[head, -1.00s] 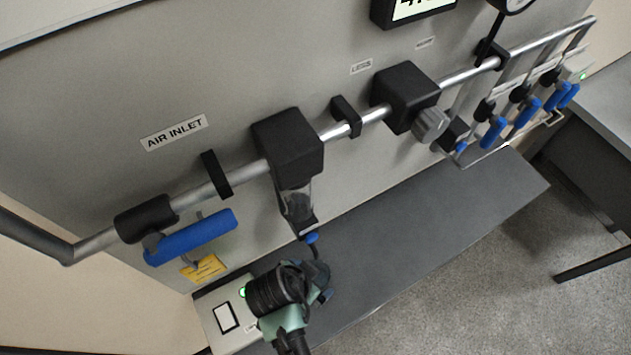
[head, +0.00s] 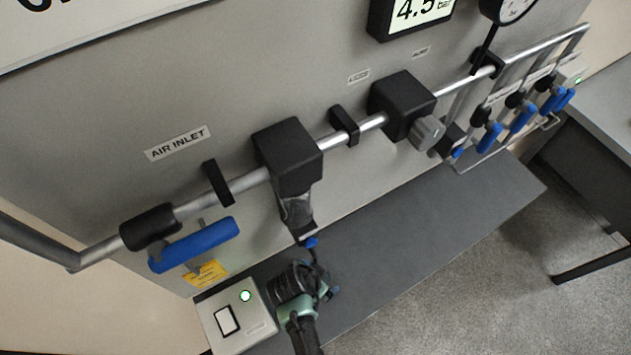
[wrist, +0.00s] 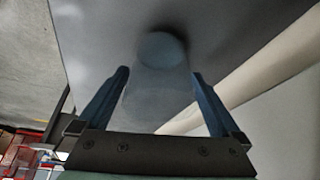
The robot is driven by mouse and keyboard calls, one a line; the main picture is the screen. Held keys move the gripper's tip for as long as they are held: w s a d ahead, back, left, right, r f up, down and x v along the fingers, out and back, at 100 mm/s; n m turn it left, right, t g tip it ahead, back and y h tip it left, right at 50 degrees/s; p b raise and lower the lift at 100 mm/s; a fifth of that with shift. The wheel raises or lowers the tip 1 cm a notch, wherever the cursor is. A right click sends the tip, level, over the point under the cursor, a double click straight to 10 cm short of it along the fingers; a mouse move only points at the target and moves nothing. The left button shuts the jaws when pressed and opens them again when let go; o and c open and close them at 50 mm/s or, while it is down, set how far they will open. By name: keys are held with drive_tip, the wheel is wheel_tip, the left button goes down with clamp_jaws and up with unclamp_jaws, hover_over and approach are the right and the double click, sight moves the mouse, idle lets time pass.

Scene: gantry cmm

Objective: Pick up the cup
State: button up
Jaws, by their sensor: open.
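A clear, see-through cup (wrist: 160,85) shows in the wrist view between my two blue fingers. Its round end (wrist: 161,49) is against the dark grey shelf, with a shadow around it. My gripper (wrist: 160,102) is open, one finger on each side of the cup; whether either finger touches it I cannot tell. In the head view my gripper (head: 321,268) is low over the shelf (head: 430,222), just below the filter unit. I cannot make out the cup there; my gripper may hide it.
A black filter block (head: 287,158) with a clear bowl (head: 297,208) hangs close above my gripper. A metal pipe (head: 455,86) with a blue-handled valve (head: 195,245) runs along the panel. A box with a green light (head: 238,318) is left. The shelf's right part is clear.

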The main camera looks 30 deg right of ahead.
drive_tip(key=shift+c, duration=0.2)
drive_tip(key=c, duration=1.3)
drive_tip(key=shift+r, duration=0.15)
